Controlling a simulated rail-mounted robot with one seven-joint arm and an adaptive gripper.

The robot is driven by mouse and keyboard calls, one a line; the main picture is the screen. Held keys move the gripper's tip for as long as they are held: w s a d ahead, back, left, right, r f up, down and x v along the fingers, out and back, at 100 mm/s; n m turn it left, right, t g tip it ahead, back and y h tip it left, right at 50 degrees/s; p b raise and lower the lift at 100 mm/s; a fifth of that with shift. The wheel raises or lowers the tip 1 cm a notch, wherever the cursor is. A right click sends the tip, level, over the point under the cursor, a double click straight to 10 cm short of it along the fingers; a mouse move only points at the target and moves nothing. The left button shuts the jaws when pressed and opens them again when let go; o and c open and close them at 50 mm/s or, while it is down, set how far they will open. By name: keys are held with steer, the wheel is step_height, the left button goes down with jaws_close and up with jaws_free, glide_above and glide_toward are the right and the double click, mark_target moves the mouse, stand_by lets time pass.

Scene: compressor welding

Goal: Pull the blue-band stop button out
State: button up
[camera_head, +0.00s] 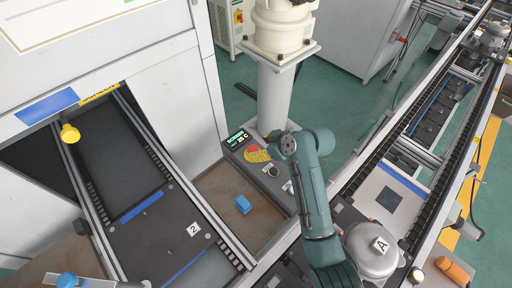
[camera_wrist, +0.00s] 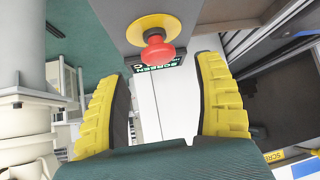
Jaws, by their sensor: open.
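A red mushroom stop button (camera_wrist: 158,50) on a yellow collar (camera_wrist: 150,24) shows at the top of the wrist view, on a grey control box. I see no blue band on it. In the head view the red button (camera_head: 253,149) is on the control box by the white column, partly covered by a yellow finger. My gripper (camera_wrist: 162,66) is open, with one yellow finger to the left and one to the right. The button appears just beyond the fingertips, between their lines, with no visible contact. In the head view my gripper (camera_head: 262,155) is beside the box, largely hidden by my wrist.
A metal compressor dome (camera_head: 372,250) stands right of my arm. A white column (camera_head: 277,100) rises behind.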

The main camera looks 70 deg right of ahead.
steer(key=v, duration=0.9)
steer(key=shift+r, duration=0.1)
steer(key=w+a+r+n+t+y+p, duration=0.2)
steer(key=w+a+r+n+p, duration=0.2)
steer(key=w+a+r+p, duration=0.85)
steer(key=w+a+r+n+t+y+p, duration=0.2)
steer(key=w+a+r+n+p, duration=0.3)
steer(key=w+a+r, duration=0.8)
steer(key=s+a+r+m+t+p, duration=0.1)
steer(key=a+r+p, duration=0.2)
steer(key=a+r, duration=0.35)
steer(key=s+a+r+t+p, duration=0.1)
steer(key=s+a+r+p, duration=0.15)
steer(key=r, duration=0.75)
steer(key=s+r+m+t+h+p, duration=0.1)
steer(key=s+r+m+t, duration=0.4)
steer(key=r, duration=1.2)
steer(key=s+t+h, duration=0.1)
steer(key=s+t, duration=0.1)
steer(key=s, duration=0.1)
steer(key=shift+a+m+h, duration=0.15)
steer(key=shift+m+h, duration=0.15)
